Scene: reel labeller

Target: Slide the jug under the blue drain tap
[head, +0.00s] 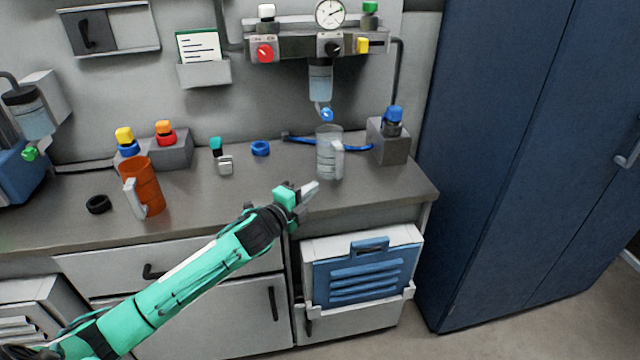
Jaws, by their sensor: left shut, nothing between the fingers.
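A clear jug (326,160) with a pale handle on its right side stands upright on the grey counter. The blue drain tap (326,114) hangs from the bottom of the clear filter bowl (320,82) on the wall unit, directly above the jug in this view. Whether it is centred in depth I cannot tell. My left gripper (308,190) is shut and empty, in front of the jug and a little to its left. A small gap seems to lie between its fingertips and the jug. My right gripper is not in view.
An orange jug (148,190) and a black ring (98,204) stand on the left of the counter (220,205). A blue hose (300,140) lies behind the clear jug, leading towards a grey block (388,145) on the right. The counter's front edge is close to my gripper.

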